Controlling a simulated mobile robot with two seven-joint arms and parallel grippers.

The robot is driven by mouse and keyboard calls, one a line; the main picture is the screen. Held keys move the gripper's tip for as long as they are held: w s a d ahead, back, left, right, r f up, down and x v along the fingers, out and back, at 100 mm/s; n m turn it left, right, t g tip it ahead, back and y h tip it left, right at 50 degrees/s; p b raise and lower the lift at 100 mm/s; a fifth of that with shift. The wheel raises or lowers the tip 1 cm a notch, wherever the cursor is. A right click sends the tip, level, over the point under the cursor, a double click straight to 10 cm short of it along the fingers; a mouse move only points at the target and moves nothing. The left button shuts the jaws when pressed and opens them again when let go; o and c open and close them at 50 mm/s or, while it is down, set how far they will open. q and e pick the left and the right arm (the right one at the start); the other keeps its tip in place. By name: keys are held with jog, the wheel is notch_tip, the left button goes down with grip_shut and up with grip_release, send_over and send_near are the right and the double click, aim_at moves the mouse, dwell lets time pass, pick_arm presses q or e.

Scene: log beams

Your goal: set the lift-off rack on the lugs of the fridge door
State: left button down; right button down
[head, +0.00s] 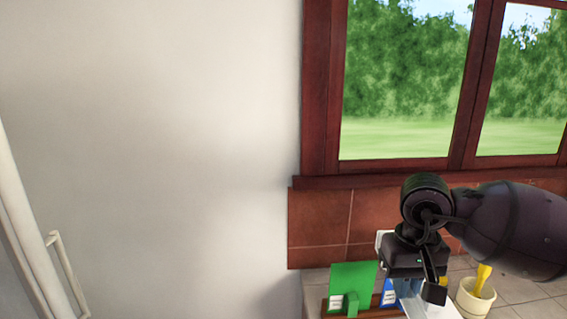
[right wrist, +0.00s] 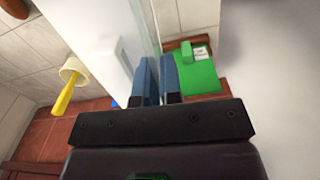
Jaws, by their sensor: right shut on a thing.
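My right gripper (head: 418,287) points down over the counter at the lower right. In the right wrist view its two blue-padded fingers (right wrist: 158,80) are closed on a thin, pale, see-through wall. This looks like the edge of the rack (right wrist: 100,45), whose white body shows left of the fingers. In the head view only white parts of the rack (head: 440,308) show below and behind the gripper. The white fridge (head: 22,225) with a bar handle stands at the left edge; no lugs can be seen. My left gripper is not in view.
A green board (head: 352,278) with a small green block stands on a brown wooden base near the gripper. A cream cup (head: 474,300) with a yellow utensil is to its right. A window and tiled wall rise behind. Blank wall lies between fridge and counter.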

aim_at(440, 308)
jog(key=shift+f, duration=0.1)
jog(key=shift+s+d+f, duration=0.2)
jog(key=shift+f, duration=0.05)
jog(key=shift+s+d+f+m, duration=0.2)
jog(key=shift+d+f, duration=0.1)
jog(key=shift+d, duration=0.2)
jog(key=shift+s+d+f+m, duration=0.2)
jog(key=shift+d+f, duration=0.1)
jog(key=shift+d, duration=0.2)
jog(key=d+m, duration=0.1)
jog(key=s+d+m, duration=0.1)
jog(key=shift+r+m, duration=0.1)
jog(key=shift+m, duration=0.3)
jog(key=m, duration=0.1)
jog(key=d+m, duration=0.1)
jog(key=m, duration=0.2)
jog(key=shift+s+d+r, duration=0.15)
jog(key=shift+d+r, duration=0.05)
jog(key=shift+r, duration=0.15)
jog(key=m, duration=0.3)
jog(key=shift+d+r, duration=0.3)
jog(key=shift+r, duration=0.05)
jog(key=m, duration=0.2)
jog(key=shift+s+r+m, duration=0.1)
jog(key=shift+r+m, duration=0.2)
jog(key=m, duration=0.3)
jog(key=shift+d, duration=0.1)
